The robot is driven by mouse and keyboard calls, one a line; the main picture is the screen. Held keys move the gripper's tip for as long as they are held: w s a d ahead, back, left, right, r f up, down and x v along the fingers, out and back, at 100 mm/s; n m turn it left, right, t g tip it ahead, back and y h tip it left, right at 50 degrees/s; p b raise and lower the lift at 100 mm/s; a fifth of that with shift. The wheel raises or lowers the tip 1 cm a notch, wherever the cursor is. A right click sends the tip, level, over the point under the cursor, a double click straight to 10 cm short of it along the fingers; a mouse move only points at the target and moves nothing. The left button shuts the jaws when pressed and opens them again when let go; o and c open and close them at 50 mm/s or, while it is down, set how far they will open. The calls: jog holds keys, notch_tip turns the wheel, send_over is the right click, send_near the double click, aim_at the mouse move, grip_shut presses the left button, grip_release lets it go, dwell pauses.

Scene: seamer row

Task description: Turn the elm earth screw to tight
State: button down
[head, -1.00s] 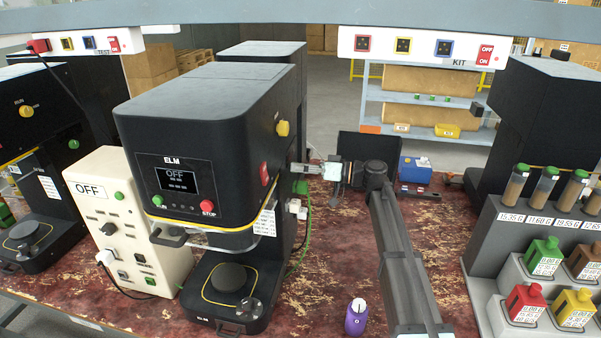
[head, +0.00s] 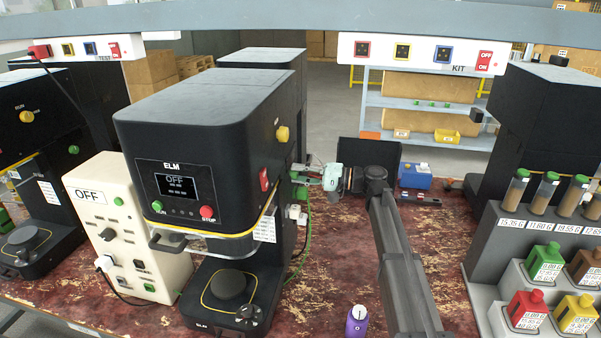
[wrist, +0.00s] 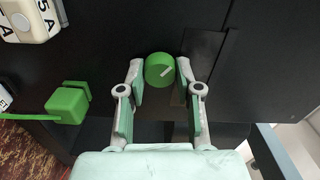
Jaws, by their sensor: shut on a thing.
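The black ELM machine (head: 215,130) stands on the worn red bench, its screen showing OFF. In the head view my gripper (head: 308,172) reaches the machine's right side from the right, and the screw cannot be made out there.
A green plug (wrist: 68,105) with a green cable sits left of the screw in the wrist view. A white block (wrist: 30,18) is at upper left. A purple bottle (head: 357,319) stands at the bench's front. A blue box (head: 414,175) lies behind my arm.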

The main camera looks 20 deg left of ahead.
jog(key=m+p, duration=0.5)
jog(key=m, duration=0.5)
jog(key=shift+m, duration=0.4)
jog(key=c, duration=0.8)
grip_release()
jog(key=shift+a, duration=0.1)
jog(key=d, duration=0.4)
jog(key=w+d, duration=0.1)
jog(key=d, duration=0.7)
jog(key=shift+w, duration=0.35)
jog(key=shift+p, duration=0.3)
